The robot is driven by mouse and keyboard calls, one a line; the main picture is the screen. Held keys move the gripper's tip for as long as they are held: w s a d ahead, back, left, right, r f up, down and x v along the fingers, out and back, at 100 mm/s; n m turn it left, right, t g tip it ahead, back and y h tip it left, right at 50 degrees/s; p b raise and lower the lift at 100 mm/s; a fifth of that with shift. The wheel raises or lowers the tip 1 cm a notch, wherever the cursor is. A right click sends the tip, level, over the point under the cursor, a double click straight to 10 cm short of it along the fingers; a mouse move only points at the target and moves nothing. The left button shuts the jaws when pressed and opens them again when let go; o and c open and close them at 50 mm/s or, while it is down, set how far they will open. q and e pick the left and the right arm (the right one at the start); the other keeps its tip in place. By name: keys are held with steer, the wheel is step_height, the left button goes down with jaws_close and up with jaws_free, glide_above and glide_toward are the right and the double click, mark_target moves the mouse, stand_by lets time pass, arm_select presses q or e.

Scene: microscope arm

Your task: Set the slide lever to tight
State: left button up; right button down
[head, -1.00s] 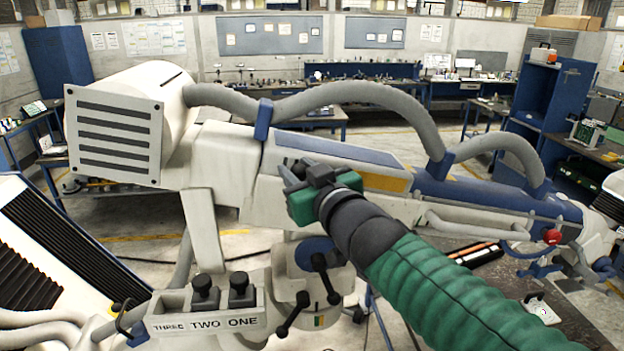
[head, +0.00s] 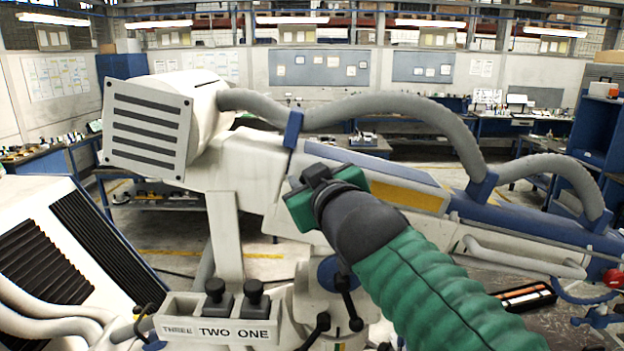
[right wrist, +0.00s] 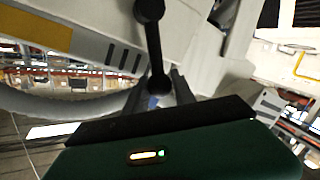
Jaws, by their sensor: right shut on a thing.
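The microscope arm (head: 245,165) is a large white and blue beam running across the head view. My right gripper (head: 312,180) is at its near side, in front of the white housing; its fingertips are mostly hidden in that view. In the right wrist view, a black lever (right wrist: 154,45) with rounded ends runs down from the top. Its lower end lies between the fingers of my right gripper (right wrist: 160,92), which are shut on it. I take this as the slide lever; its setting marks are not readable. My left gripper is not in view.
Below the arm, black ball-ended handles (head: 347,303) stick out from the blue pivot. A holder labelled THREE, TWO, ONE (head: 218,333) has black knobs in two slots. Thick grey hoses (head: 390,105) loop above the arm. A slatted white cabinet (head: 75,240) stands at left.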

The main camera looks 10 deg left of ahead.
steer(key=shift+f+n, duration=0.3)
steer(key=shift+f, duration=0.05)
steer(key=shift+a+n, duration=0.15)
steer(key=shift+n, duration=0.15)
steer(key=shift+s+a+f+n+g+h, duration=0.15)
steer(key=shift+a+f+n+h, duration=0.25)
steer(key=shift+a+n, duration=0.3)
steer(key=shift+s+a+f+n+g+h, duration=0.1)
steer(key=shift+a+f+n+g+h, duration=0.1)
steer(key=shift+a+f+n+h, duration=0.4)
steer(key=shift+s+a+f+n+g+h, duration=0.15)
steer(key=shift+a+f+n+h, duration=0.1)
steer(key=shift+a+n, duration=0.55)
steer(key=shift+w, duration=0.1)
steer(key=c, duration=1.1)
jaws_free()
steer(key=shift+d+r, duration=0.1)
steer(key=shift+o, duration=0.2)
steer(key=shift+r, duration=0.1)
